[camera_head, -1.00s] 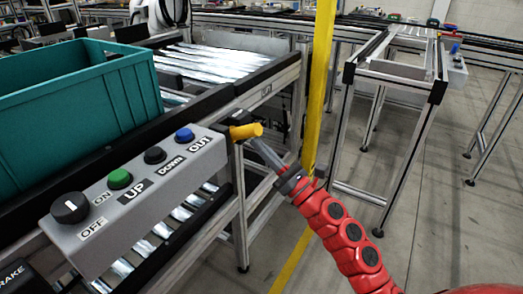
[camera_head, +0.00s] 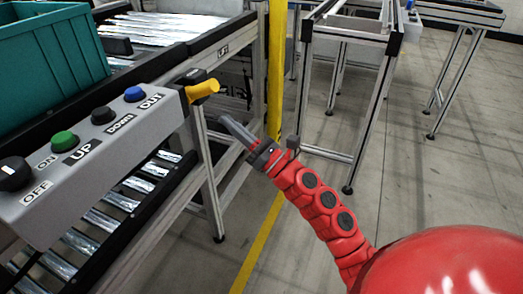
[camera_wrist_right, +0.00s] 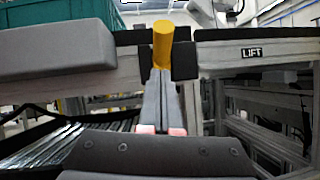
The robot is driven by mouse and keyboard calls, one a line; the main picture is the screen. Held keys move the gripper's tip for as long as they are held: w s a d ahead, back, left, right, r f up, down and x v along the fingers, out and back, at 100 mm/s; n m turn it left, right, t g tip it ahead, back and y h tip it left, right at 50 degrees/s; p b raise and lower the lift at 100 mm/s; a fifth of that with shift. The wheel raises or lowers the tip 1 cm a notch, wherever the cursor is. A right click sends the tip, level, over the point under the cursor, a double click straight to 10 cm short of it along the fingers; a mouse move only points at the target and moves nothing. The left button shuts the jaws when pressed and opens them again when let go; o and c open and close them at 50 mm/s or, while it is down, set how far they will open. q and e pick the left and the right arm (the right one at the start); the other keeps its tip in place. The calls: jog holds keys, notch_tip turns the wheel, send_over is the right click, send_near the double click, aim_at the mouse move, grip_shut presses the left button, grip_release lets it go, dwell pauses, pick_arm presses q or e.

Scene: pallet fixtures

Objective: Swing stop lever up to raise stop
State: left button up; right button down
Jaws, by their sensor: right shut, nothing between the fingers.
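The stop lever has a yellow handle (camera_head: 203,90) on a black mount at the right end of the grey control box (camera_head: 95,160). In the head view the handle points right and slightly up. My right gripper (camera_head: 224,120) is shut and empty, its fingertips just below and to the right of the handle, with a small gap in the picture. In the right wrist view the yellow handle (camera_wrist_right: 162,45) stands directly beyond the shut fingers (camera_wrist_right: 159,85); whether they touch is unclear there. My left gripper is not in view.
The box carries a black knob (camera_head: 13,173) and green, black and blue buttons. A teal crate (camera_head: 50,60) stands on the roller conveyor behind it. A yellow post (camera_head: 276,70) rises just right of the lever.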

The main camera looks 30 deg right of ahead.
jog(key=r+p+v, duration=0.1)
jog(key=r+v, duration=0.1)
jog(key=v, duration=0.6)
jog(key=shift+s+d+f, duration=0.2)
jog(key=shift+s+d, duration=0.2)
jog(key=shift+s, duration=0.2)
